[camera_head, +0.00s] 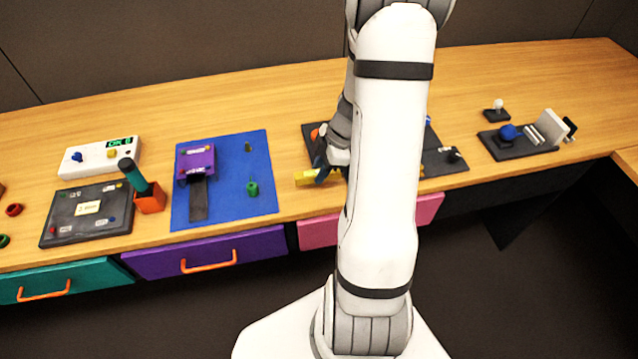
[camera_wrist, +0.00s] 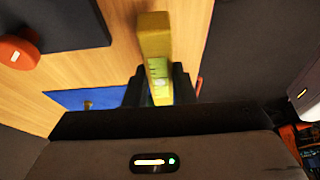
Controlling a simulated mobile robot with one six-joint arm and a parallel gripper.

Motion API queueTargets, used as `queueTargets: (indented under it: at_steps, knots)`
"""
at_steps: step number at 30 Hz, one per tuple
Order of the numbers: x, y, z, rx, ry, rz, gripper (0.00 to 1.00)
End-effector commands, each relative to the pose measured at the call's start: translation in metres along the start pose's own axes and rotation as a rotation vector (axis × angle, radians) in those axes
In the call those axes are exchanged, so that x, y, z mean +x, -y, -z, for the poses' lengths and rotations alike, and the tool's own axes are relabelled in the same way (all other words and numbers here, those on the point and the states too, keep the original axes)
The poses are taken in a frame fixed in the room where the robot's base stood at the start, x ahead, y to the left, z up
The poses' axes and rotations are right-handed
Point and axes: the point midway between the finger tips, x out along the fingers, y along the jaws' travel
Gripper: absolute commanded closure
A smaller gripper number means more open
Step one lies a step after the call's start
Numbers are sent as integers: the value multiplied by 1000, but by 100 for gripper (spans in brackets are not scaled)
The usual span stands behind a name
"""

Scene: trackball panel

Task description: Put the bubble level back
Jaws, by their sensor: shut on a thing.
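The bubble level (camera_wrist: 154,40) is a yellow bar with a greenish vial. My gripper (camera_wrist: 160,88) is shut on it; in the wrist view the bar stands up from between the dark fingers. In the head view one end of the yellow level (camera_head: 304,179) shows left of my arm, near the front edge of the table, beside my gripper (camera_head: 324,168). My arm hides the middle of it; a small yellow bit shows right of the arm. A dark panel (camera_head: 445,160) lies behind, mostly hidden by my arm. I cannot tell whether the level touches the table.
A blue mat (camera_head: 240,200) with a purple device (camera_head: 196,162) lies to the left. Further left are a black board (camera_head: 60,222), an orange cup (camera_head: 150,198) and a white box (camera_head: 75,165). A dark stand with a blue ball (camera_head: 509,132) is at right. A pink drawer (camera_head: 430,208) is below the edge.

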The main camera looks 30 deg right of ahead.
Motion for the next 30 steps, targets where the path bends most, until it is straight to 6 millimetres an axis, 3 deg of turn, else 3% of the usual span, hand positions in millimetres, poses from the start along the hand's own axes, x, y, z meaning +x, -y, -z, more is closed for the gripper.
queueTargets:
  at_steps: [11, 22, 23, 30]
  knots:
    - [40, 0, -16, 1, 0, 0, 100]
    - [43, -1, -17, 0, 0, -1, 100]
    - [43, -1, -17, 0, 0, -1, 75]
    - [43, -1, -17, -1, 1, -2, 56]
